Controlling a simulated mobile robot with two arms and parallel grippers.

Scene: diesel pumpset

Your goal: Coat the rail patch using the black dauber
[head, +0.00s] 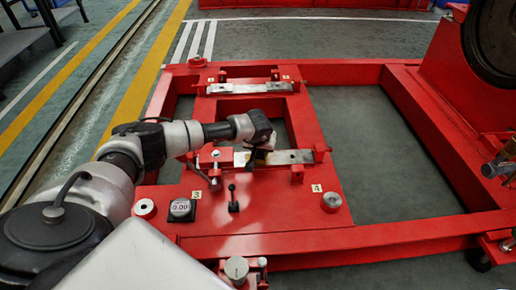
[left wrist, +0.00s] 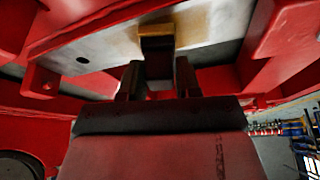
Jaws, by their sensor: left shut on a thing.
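My left gripper (head: 262,143) reaches in from the left over the near metal rail (head: 292,157) on the red frame. In the left wrist view its two fingers (left wrist: 158,82) are shut on the black dauber (left wrist: 157,62). A yellowish-brown patch (left wrist: 195,27) shows on the grey rail (left wrist: 100,50) around the tip. My right gripper is not in view.
A second metal rail (head: 248,88) lies farther back between red clamps. A large red machine with a dark wheel (head: 490,40) rises at right. The frame has open gaps.

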